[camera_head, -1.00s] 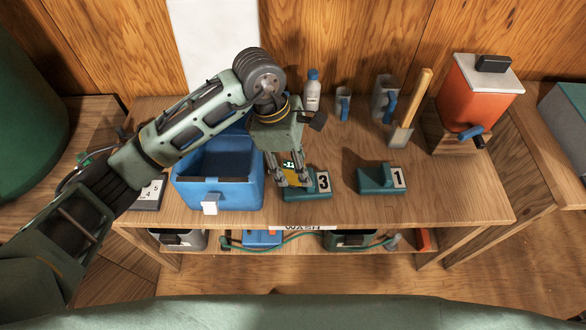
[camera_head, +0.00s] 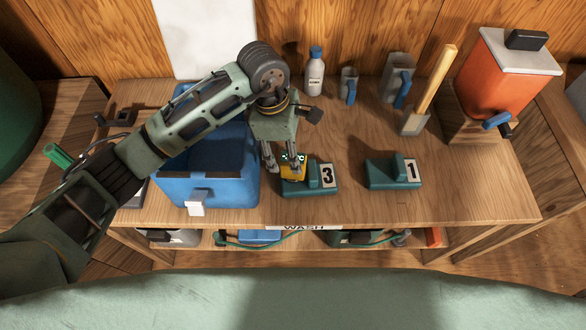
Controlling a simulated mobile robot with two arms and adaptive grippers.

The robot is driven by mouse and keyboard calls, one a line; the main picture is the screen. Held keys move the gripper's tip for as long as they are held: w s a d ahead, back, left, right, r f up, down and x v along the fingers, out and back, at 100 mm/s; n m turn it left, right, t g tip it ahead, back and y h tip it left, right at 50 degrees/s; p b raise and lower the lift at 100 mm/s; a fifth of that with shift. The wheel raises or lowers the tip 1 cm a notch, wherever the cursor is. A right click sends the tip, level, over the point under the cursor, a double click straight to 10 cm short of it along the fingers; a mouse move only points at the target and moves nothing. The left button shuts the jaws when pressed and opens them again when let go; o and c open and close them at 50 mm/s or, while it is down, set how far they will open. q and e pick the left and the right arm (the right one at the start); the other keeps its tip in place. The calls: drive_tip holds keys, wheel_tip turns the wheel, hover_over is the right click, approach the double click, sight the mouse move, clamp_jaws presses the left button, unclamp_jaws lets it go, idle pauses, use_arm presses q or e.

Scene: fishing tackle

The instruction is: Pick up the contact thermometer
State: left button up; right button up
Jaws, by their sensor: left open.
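The contact thermometer, a small yellow device with a lit green display (camera_head: 293,172), is at the left part of the teal holder marked 3 (camera_head: 325,189). My left gripper (camera_head: 281,166) points down at it, with its fingers open. One finger is left of the yellow body and the other overlaps it in the picture. I cannot tell whether the fingers touch it. The lower part of the device is partly hidden. My right gripper does not show.
A blue bin (camera_head: 213,191) stands just left of the gripper. A second teal holder marked 1 (camera_head: 393,182) is to the right. A white bottle (camera_head: 315,78), two grey cups, a wooden-handled scraper (camera_head: 416,124) and an orange dispenser (camera_head: 497,85) stand behind.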

use_arm(q)
drive_tip(key=f+p, duration=0.1)
drive_tip(key=f, duration=0.1)
drive_tip(key=d+f, duration=0.1)
drive_tip(key=f, duration=0.1)
drive_tip(key=shift+d+f+p, duration=0.2)
drive_tip(key=shift+f+p, duration=0.05)
drive_tip(key=shift+p, duration=0.15)
drive_tip(key=shift+f, duration=0.3)
drive_tip(key=shift+c, duration=0.2)
clamp_jaws()
